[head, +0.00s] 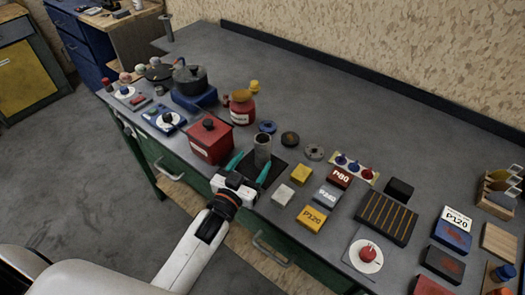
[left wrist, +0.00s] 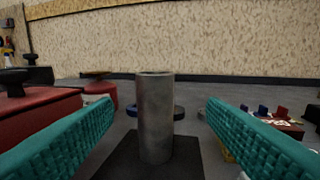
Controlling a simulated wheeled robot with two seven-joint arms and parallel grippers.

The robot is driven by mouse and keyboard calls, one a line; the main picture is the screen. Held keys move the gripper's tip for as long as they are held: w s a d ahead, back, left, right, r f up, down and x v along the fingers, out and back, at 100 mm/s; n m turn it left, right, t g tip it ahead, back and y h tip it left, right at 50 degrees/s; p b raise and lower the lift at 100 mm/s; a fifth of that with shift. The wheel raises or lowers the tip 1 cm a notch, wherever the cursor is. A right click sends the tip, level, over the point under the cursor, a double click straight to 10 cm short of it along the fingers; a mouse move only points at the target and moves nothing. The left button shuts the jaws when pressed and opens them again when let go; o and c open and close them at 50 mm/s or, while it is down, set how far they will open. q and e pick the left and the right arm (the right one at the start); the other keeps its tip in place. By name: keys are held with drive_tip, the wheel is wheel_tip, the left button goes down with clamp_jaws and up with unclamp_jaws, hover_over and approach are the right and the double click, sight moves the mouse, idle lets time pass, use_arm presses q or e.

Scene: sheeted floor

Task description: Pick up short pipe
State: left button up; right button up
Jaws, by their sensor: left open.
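The short pipe (head: 262,149) is a grey metal cylinder standing upright on a dark square pad (head: 278,166) on the workbench. In the left wrist view the pipe (left wrist: 155,117) stands between my two teal fingers, with a clear gap on both sides. My left gripper (head: 250,168) is open, its fingers reaching low over the bench at the near side of the pipe. I cannot tell in the head view how far the fingertips extend past the pipe. My right gripper is not in view.
A red box with a black knob (head: 210,138) stands close left of the pipe. Yellow (head: 302,174) and white (head: 283,194) blocks lie close to the right. Blue (head: 267,127) and dark (head: 290,139) rings lie behind. The bench's far middle is clear.

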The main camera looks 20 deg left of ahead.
sight(265, 139)
use_arm(q)
drive_tip(key=w, duration=0.4)
drive_tip(key=shift+w+d+p, duration=0.3)
drive_tip(key=shift+p, duration=0.05)
drive_tip(key=shift+w, duration=0.3)
drive_tip(key=w+p, duration=0.1)
drive_tip(key=w, duration=0.3)
drive_tip(key=shift+w+d, duration=0.1)
drive_tip(key=shift+w, duration=0.25)
drive_tip(key=shift+s, duration=0.15)
drive_tip(key=shift+c, duration=1.4)
drive_tip(key=c, duration=1)
